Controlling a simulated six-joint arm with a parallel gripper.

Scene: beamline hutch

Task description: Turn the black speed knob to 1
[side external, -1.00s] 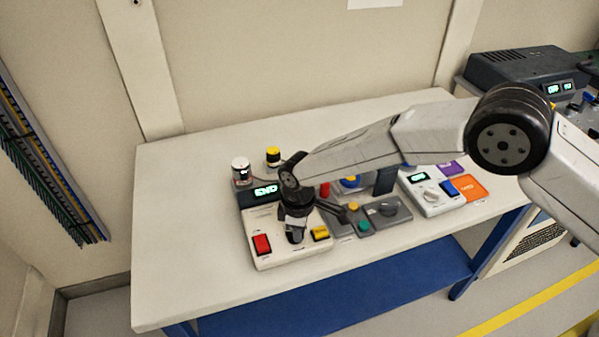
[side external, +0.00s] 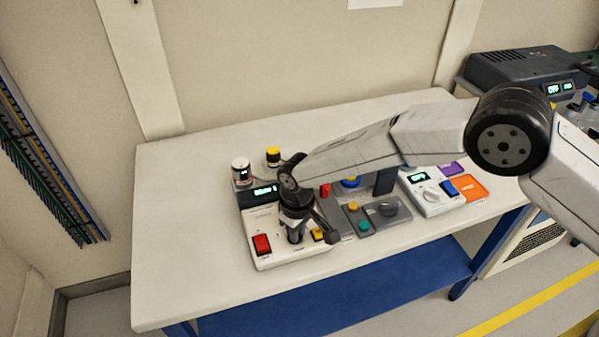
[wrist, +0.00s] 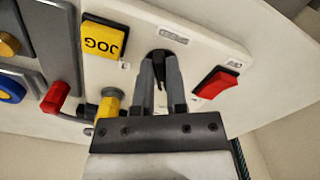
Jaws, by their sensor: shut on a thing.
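The black speed knob (wrist: 161,55) sits on the white control box, between my finger tips in the wrist view; only a little of it shows. My gripper (wrist: 160,66) is shut on it and points down at the panel. In the side view my gripper (side external: 296,238) stands over the front of the white box (side external: 290,262) and hides the knob. The box's dark display (side external: 265,191) glows green, but I cannot read it surely. The knob's pointer and scale are not readable.
A grey box (side external: 388,210) with a dark knob and a white box (side external: 432,200) stand to the right. The table's front left is clear.

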